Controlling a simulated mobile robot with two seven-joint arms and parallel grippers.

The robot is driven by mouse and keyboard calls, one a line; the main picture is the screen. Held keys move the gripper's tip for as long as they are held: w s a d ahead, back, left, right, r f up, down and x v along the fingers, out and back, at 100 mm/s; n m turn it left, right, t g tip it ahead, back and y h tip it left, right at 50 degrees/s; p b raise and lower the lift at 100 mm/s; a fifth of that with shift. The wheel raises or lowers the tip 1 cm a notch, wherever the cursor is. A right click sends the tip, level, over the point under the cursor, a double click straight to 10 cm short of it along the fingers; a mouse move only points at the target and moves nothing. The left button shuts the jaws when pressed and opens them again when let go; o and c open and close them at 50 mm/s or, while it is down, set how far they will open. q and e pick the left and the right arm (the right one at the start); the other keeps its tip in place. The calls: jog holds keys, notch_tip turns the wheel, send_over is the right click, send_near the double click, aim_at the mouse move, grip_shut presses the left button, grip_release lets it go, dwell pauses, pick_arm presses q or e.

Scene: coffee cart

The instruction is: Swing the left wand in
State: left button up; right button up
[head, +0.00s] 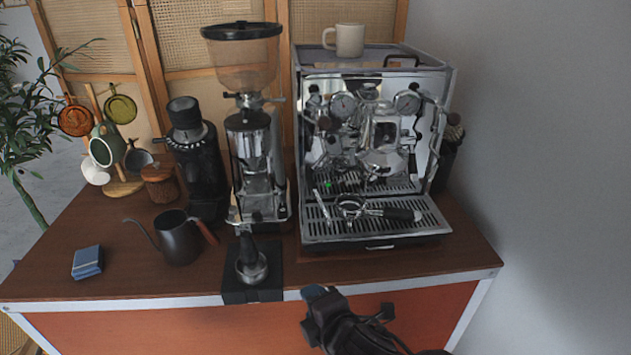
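The espresso machine (375,75) stands at the right of the cart with its front facing me. A thin silver wand (321,207), the left wand, hangs at the left of its front and slants out over the drip tray (340,233). My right gripper (348,303) is at the bottom of the head view, in front of the cart's front edge. It is well below the wand and apart from it. I cannot make out whether its fingers are open or shut. My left gripper is not in view.
A portafilter (400,214) with a black handle lies over the drip tray. A mug (349,40) stands on the machine. Grinders (245,60) (192,150), a black kettle (178,238), a tamping stand (253,290) and a blue box (87,262) are to the left. The cart's front right corner is clear.

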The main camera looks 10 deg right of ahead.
notch_tip(320, 180, up, 9)
jog(key=w+a+n+t+p, duration=0.1)
jog(key=a+n+t, duration=0.1)
jog(key=n, duration=0.8)
jog(key=n+t+h+p, duration=0.2)
jog(key=n+t+h, duration=0.15)
jog(key=n, duration=0.55)
send_near(313, 187)
jog(key=shift+t+y, duration=0.25)
jog(key=shift+y, duration=0.2)
jog(key=w, duration=0.9)
jog(key=shift+w+a+f, duration=0.25)
jog(key=shift+a, duration=0.05)
jog(key=shift+w, duration=0.65)
jog(key=c, duration=0.7)
grip_shut()
